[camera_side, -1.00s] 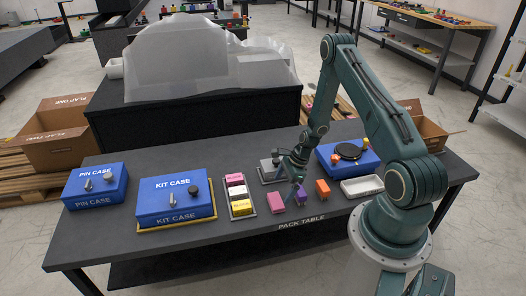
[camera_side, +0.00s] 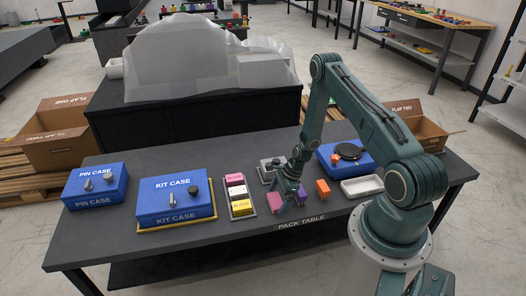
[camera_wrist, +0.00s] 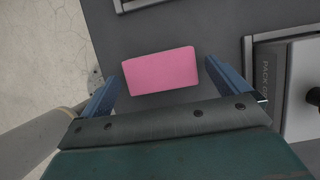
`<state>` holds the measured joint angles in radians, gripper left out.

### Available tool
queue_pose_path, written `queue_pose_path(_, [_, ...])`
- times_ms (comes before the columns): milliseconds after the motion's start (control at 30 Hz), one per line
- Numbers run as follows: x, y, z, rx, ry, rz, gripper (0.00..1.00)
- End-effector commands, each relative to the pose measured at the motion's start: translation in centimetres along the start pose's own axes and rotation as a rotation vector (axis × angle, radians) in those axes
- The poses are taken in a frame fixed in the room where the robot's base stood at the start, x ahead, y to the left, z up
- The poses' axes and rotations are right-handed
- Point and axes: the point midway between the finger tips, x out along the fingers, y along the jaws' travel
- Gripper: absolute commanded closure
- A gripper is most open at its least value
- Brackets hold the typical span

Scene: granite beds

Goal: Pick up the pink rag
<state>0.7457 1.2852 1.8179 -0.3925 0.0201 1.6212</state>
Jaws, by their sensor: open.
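The pink rag (camera_wrist: 161,71) shows in the wrist view as a pink block-like piece lying on the dark table. My gripper (camera_wrist: 168,78) is open, with one blue finger to the left of the pink piece and one to its right. The fingers look apart from it. How high the fingertips are above the tabletop is hard to tell.
A purple block (camera_side: 301,195) and an orange block (camera_side: 323,188) are close on the right. A tray with labelled blocks (camera_side: 238,211) is on the left, beside the blue kit case (camera_side: 175,200). A white tray (camera_side: 362,187) is further right. The front table strip is clear.

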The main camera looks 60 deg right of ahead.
Motion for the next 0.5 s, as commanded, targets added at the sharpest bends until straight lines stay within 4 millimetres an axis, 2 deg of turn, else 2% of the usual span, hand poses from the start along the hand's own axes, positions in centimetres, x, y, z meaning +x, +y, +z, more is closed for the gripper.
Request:
queue_pose_path(133, [0.73,0.03,0.0,0.0,0.0,0.001,0.0])
queue_pose_path(500, [0.77,0.02,-0.01,0.001,0.0,0.0,0.0])
